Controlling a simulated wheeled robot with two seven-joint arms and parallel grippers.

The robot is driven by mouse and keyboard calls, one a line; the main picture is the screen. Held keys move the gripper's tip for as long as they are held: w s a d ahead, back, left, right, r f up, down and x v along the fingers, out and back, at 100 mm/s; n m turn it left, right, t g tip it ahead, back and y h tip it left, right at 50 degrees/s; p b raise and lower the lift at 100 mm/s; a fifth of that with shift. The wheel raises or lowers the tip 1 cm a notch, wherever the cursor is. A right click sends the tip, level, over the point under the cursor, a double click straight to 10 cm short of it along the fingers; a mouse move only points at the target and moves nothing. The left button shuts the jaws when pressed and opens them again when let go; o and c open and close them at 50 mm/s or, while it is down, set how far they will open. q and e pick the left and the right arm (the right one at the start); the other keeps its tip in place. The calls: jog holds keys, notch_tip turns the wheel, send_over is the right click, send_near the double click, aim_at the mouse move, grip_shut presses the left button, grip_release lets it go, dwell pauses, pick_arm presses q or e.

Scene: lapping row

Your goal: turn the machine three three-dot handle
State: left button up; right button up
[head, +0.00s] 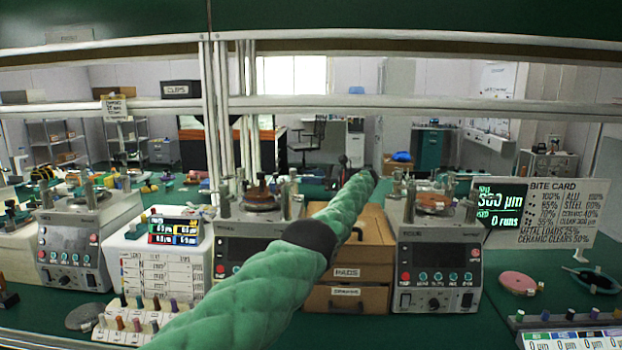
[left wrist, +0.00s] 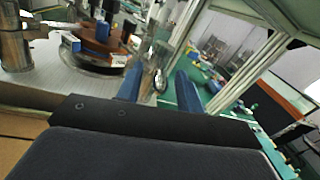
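Machine three (head: 232,255) appears to be the middle grey machine, partly hidden by my green-sleeved left arm. Small upright posts and a brown round plate (head: 262,200) stand on its top. I cannot make out which handle has three dots. My left gripper (head: 345,162) is small and dark at the arm's far end, behind the machine tops in the head view. In the left wrist view its two blue fingers (left wrist: 159,90) are apart. A shiny, blurred post-like thing (left wrist: 160,78) shows between them; I cannot tell whether they touch it. My right gripper is out of view.
Machine four (head: 437,255) stands to the right, another machine (head: 72,245) at the left. Wooden drawers (head: 346,298) stand between the middle and right machines. A white card box (head: 160,262) is left of the middle machine. White frame posts (head: 212,120) rise behind.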

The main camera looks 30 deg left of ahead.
pick_arm(q)
jog(key=shift+r, duration=0.15)
